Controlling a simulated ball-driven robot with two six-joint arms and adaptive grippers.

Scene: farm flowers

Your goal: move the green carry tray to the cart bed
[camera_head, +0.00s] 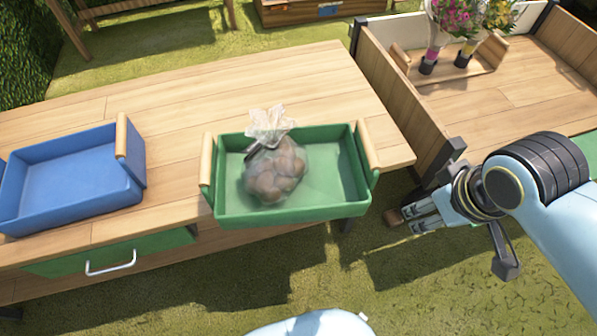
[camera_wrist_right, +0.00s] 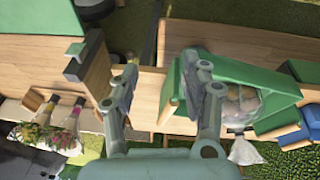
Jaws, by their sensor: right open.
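The green carry tray (camera_head: 330,210) stands on the wooden table near its front right corner, its front side at or over the table edge. It has a wooden handle at each end, and a clear bag of brown round produce (camera_head: 275,175) lies inside. My right gripper (camera_head: 414,219) is open and empty, to the right of the tray, apart from its right handle (camera_head: 367,148). In the right wrist view the gripper (camera_wrist_right: 160,82) is spread, with the tray (camera_wrist_right: 240,72) on its right. The cart bed (camera_head: 520,92) is at the upper right. My left gripper is not seen.
A blue tray (camera_head: 70,180) stands on the table at the left. Wrapped flower bunches (camera_head: 437,35) stand in a wooden holder at the cart's far side. The cart's wooden side wall (camera_head: 400,100) rises between table and bed. The bed's near part is clear.

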